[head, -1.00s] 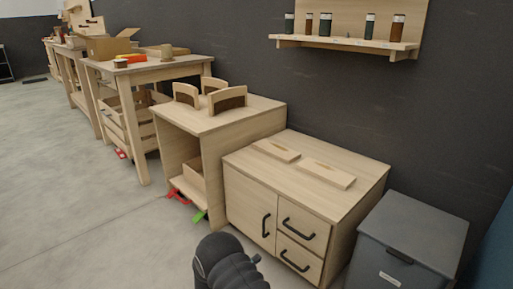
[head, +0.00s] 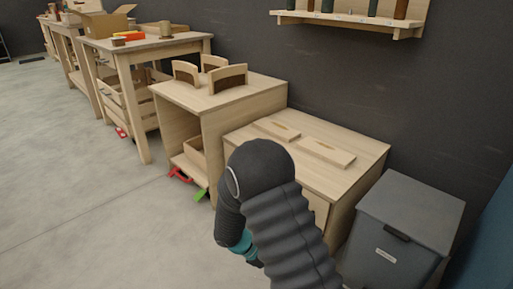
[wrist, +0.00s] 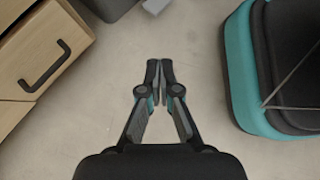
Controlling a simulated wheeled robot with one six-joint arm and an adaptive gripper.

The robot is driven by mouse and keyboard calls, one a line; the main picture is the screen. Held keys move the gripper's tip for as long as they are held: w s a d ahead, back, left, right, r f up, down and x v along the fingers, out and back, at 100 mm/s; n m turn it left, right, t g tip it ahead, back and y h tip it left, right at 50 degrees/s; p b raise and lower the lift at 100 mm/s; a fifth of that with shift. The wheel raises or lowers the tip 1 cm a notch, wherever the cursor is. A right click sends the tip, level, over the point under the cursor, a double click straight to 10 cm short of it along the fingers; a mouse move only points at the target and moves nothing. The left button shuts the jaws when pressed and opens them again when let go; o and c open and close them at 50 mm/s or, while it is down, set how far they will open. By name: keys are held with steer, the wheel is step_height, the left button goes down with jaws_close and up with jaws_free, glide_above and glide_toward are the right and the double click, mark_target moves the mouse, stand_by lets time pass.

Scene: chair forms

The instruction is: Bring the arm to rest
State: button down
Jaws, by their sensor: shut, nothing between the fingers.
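My gripper (wrist: 160,78) is in the wrist view, pointing down over bare grey floor. Its two fingertips are together with nothing between them. In the head view my dark, ribbed arm rises at the bottom centre, bent at the top, and covers much of the low cabinet's front. The gripper's fingers cannot be seen there.
The low wooden cabinet (head: 352,190) holds two flat wooden pieces on top. Its drawer handle (wrist: 45,68) shows in the wrist view. A grey bin (head: 413,215) stands to the right. An open-fronted wooden unit (head: 232,100) and tables stand left. Floor (head: 70,200) is clear at left.

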steer(key=s+d+r+m+t+y+p, duration=0.1)
steer(key=s+r+m, duration=0.5)
steer(key=r, duration=0.6)
steer(key=s+d+r+m+t+y+p, duration=0.2)
steer(key=s+d+r+m+t+y, duration=0.1)
steer(key=r, duration=0.9)
steer(key=s+d+r+m+t+y+p, duration=0.1)
steer(key=s+d+r+m+t+y, duration=0.1)
steer(key=s+r+m+y, duration=0.3)
steer(key=s+d+r+m, duration=0.1)
steer(key=s+r+m, duration=0.3)
steer(key=r, duration=0.3)
steer(key=shift+s+d+r+t+y, duration=0.15)
steer(key=shift+s+r+t+y, duration=0.15)
steer(key=shift+s+y, duration=0.15)
